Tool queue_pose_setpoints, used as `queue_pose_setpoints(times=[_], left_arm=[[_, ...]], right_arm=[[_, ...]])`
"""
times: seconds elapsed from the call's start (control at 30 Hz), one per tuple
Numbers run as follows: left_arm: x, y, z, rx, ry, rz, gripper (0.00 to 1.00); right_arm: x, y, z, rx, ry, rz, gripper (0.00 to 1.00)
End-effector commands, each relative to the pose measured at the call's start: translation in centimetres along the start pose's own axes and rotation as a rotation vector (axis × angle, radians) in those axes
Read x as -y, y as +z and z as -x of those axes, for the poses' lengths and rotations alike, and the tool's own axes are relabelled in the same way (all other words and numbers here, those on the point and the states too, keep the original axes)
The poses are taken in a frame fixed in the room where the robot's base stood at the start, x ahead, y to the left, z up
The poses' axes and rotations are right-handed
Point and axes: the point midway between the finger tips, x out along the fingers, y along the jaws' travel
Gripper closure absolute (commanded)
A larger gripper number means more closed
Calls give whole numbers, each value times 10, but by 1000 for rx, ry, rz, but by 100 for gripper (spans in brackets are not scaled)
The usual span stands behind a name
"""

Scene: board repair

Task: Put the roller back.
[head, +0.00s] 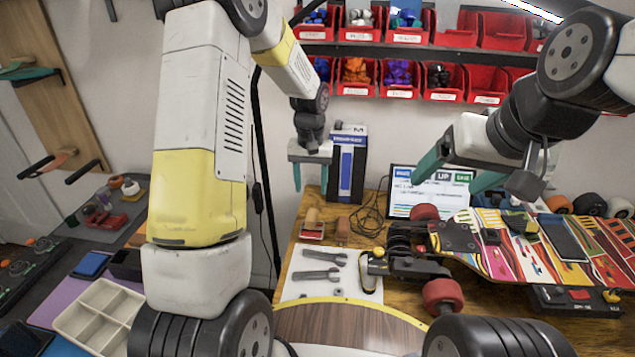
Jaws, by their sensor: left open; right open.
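My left gripper (311,176) is open and empty, pointing down above the back left of the wooden workbench (352,262). My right gripper (462,176) is open, with teal fingers apart, in front of the small display (412,207) and above the skateboard. A small wooden-handled tool with a red part (313,224) lies on the bench below my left gripper. A brown block-like piece (343,230) is beside it. I cannot tell for sure which of these is the roller. Neither gripper touches them.
A colourful skateboard (482,262) with red wheels lies on the right of the bench. Wrenches (318,275) rest on a white sheet. A blue box (347,165) stands at the back. Red bins (405,75) line the wall. An empty divided tray (92,312) is at lower left.

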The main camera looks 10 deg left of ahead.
Motion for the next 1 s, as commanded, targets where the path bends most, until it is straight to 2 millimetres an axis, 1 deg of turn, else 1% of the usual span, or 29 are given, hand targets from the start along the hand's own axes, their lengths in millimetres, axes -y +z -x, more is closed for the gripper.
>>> queue_pose_setpoints(times=[0.07, 0.13, 0.17, 0.27, 0.3, 0.4, 0.47, 0.5, 0.57, 0.6, 0.67, 0.7, 0.77, 0.8, 0.9, 1.0], left_arm=[[0, 1, 9, -7, 2, 0, 47], [2, 5, 22, -22, 7, 0, 47], [3, 8, 30, -32, 10, 0, 47], [7, 23, 63, -77, 24, -3, 47], [9, 32, 78, -98, 32, -4, 47], [14, 56, 114, -154, 50, -8, 47], [16, 72, 132, -187, 62, -10, 47], [18, 83, 143, -209, 69, -13, 47], [20, 100, 159, -242, 81, -15, 47], [21, 112, 169, -264, 89, -18, 47], [22, 129, 182, -299, 100, -21, 47], [23, 142, 189, -321, 108, -24, 47], [24, 160, 198, -355, 119, -28, 47], [25, 172, 204, -378, 127, -31, 47], [25, 202, 213, -433, 146, -39, 47], [25, 226, 218, -481, 162, -45, 47]], right_arm=[[0, 0, 0, 0, 0, 0, 19], [0, 0, 0, 0, 0, 0, 19], [0, 0, 0, 0, 0, 0, 19], [0, 0, 0, 0, 0, 0, 19], [0, 0, 0, 0, 0, 0, 19], [0, 0, 0, 0, 0, 0, 19], [0, 0, 0, 0, 0, 0, 19], [0, 0, 0, 0, 0, 0, 19], [0, 0, 0, 0, 0, 0, 19], [0, 0, 0, 0, 0, 0, 19], [0, 0, 0, 0, 0, 0, 19], [0, 0, 0, 0, 0, 0, 19], [0, 0, 0, 0, 0, 0, 19], [0, 0, 0, 0, 0, 0, 19], [0, 0, 0, 0, 0, 0, 19], [0, 0, 0, 0, 0, 0, 19]])
